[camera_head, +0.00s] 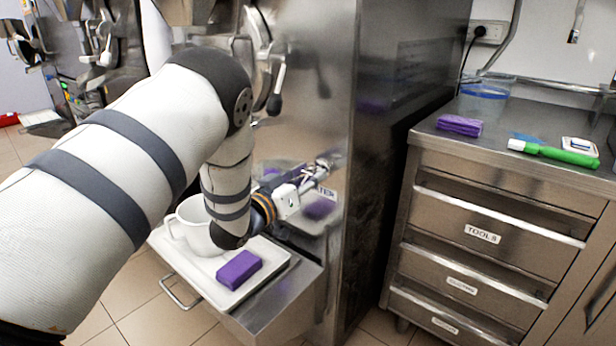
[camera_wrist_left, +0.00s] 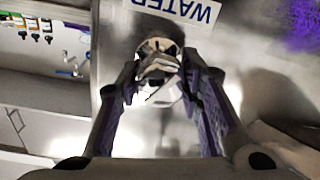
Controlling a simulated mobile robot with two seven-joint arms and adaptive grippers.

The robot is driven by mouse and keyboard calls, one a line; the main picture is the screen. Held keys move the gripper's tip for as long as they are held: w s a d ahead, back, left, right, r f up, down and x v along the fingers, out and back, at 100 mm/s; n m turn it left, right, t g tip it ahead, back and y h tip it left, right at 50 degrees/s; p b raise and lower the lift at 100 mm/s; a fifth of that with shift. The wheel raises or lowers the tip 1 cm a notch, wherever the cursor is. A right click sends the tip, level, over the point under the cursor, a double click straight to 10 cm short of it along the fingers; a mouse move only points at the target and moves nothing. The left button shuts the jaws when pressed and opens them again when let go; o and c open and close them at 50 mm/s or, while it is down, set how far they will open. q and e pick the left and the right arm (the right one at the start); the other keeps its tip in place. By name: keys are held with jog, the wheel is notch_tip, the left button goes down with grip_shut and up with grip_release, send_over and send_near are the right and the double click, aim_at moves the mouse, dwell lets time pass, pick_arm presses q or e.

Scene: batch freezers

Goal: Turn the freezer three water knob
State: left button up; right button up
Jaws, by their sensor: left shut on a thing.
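The water knob (camera_wrist_left: 158,50) is a small metal fitting on the steel freezer front. It sits between my left gripper's fingertips in the left wrist view, under an upside-down WATER label (camera_wrist_left: 182,10). My left gripper (camera_head: 322,168) reaches to the freezer's front panel in the head view and also shows in the left wrist view (camera_wrist_left: 160,72). It is shut on the knob. The gripper hides most of the knob in the head view, so its turn angle cannot be told. My right gripper is not in view.
Below my left arm, a shelf bears a white tray (camera_head: 273,281) with a white pitcher (camera_head: 190,216) and a purple sponge (camera_head: 238,269). A steel drawer cabinet (camera_head: 500,205) stands at right, with a purple cloth (camera_head: 459,125) and a green-handled tool (camera_head: 555,153) on top.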

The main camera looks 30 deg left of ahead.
pick_arm(q)
jog(key=m+p, duration=0.1)
jog(key=m, duration=0.5)
jog(key=shift+p, duration=0.3)
jog(key=m+p, duration=0.1)
jog(key=m, duration=0.5)
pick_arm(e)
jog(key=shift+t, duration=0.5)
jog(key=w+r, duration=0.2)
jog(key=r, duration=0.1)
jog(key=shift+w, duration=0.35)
pick_arm(q)
jog(key=o, duration=1.2)
jog(key=shift+c, duration=0.2)
jog(key=s, duration=1.2)
jog(key=shift+a+f, duration=0.3)
jog(key=shift+a, duration=0.05)
